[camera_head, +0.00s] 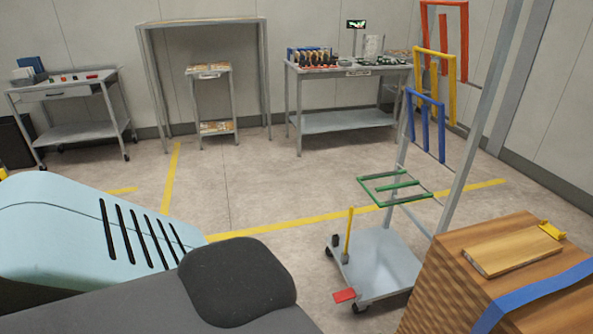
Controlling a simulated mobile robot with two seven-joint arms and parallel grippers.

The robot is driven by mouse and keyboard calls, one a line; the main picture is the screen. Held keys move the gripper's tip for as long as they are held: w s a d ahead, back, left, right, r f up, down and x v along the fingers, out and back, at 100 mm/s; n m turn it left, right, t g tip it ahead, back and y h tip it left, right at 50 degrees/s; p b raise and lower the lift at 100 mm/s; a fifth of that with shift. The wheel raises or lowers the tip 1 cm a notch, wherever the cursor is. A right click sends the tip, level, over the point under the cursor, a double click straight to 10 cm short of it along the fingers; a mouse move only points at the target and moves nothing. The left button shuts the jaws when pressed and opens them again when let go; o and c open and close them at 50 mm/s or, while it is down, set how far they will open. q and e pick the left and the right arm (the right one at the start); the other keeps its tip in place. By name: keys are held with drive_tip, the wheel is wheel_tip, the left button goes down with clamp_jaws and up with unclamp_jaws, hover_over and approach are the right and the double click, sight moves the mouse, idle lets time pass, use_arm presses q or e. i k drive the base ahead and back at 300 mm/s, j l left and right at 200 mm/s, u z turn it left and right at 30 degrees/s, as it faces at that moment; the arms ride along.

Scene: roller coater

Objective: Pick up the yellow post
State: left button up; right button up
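A thin yellow post (349,235) stands nearly upright at the left edge of a grey wheeled cart (385,262). Its lower end sits in a small grey holder on the cart's deck. A red pedal-like plate (344,295) sticks out low at the cart's front left. Neither of my grippers shows in the head view, so nothing is seen touching the post.
A light-blue slotted housing (80,225) and a dark rounded part fill the lower left. A strapped wooden stack (450,290) stands right of the cart. The cart's frame holds coloured racks. Tables line the back wall; the middle floor is clear.

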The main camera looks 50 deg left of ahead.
sight(351, 210)
drive_tip(key=u, duration=0.8)
drive_tip(key=i+j, duration=0.15)
drive_tip(key=j, duration=0.25)
drive_tip(key=i+j, duration=0.15)
drive_tip(key=j, duration=0.25)
drive_tip(key=i+j, duration=0.2)
drive_tip(key=j, duration=0.2)
drive_tip(key=i+j, duration=0.15)
drive_tip(key=j, duration=0.25)
